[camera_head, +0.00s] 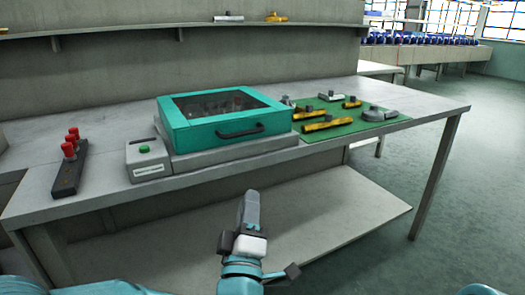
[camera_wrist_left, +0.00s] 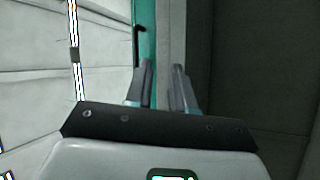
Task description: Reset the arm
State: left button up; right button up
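My left gripper (camera_head: 252,205) is in front of the workbench (camera_head: 400,108), low and near the middle of the head view, with its fingers pointing up and away. In the left wrist view the two fingers of the left gripper (camera_wrist_left: 163,70) stand apart with nothing between them, so it is open and empty. The left arm touches nothing that I can see. My right gripper is not in view; only a bit of teal, likely my right arm, shows at the bottom right corner of the head view.
On the bench are a teal box (camera_head: 180,127) with a windowed lid, a grey button box (camera_head: 148,170), a dark strip with red knobs (camera_head: 69,150), and a green mat (camera_head: 345,130) with yellow and grey parts. A lower shelf (camera_head: 330,205) lies beneath. The right floor is clear.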

pick_arm(q)
jog(key=s+a+f+m+g+h+p, duration=0.35)
jog(key=f+m+g+p, duration=0.55)
jog(key=p, duration=1)
jog(key=s+a+f+m+g+p, duration=0.1)
jog(key=s+g+p, duration=0.5)
jog(key=s, duration=0.5)
jog(key=s+a+f+m+g+p, duration=0.1)
jog(key=s+a+g+p, duration=0.1)
jog(key=s+g+p, duration=0.5)
jog(key=s+p, duration=0.2)
jog(key=s, duration=0.2)
jog(key=shift+a+f, duration=0.15)
jog(key=shift+f, duration=0.05)
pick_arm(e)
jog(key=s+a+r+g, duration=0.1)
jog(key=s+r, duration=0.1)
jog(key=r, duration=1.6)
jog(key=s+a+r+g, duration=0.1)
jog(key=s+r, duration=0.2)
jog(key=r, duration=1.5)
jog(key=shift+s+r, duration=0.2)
